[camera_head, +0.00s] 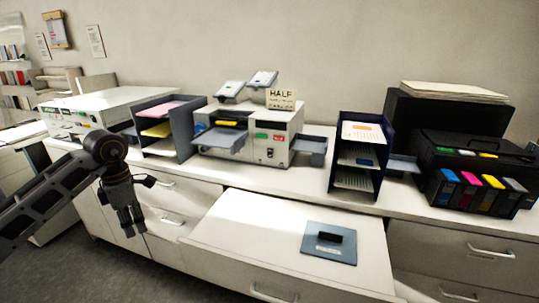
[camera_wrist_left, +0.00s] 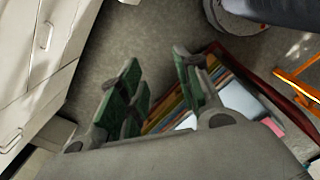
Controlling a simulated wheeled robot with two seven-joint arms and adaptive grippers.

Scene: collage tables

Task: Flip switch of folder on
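The folder (camera_head: 247,135) is a white paper-folding machine in the middle of the counter, with grey trays and a card reading HALF on top. Its front has green and red labels, and a small dark switch (camera_head: 270,153) sits below them. Whether it is on or off is too small to tell. My left gripper (camera_head: 131,226) hangs pointing down in front of the cabinets, left of the folder and well apart from it. In the left wrist view its fingers (camera_wrist_left: 160,88) are spread with nothing between them. My right gripper is not in view.
A dark paper rack (camera_head: 180,150) stands left of the folder and another rack (camera_head: 358,180) stands right. A black printer (camera_head: 480,180) with coloured cartridges is at the right. A lower white surface (camera_head: 250,235) in front holds a blue-grey pad (camera_head: 318,250). The left wrist view shows a red-edged box (camera_wrist_left: 262,88).

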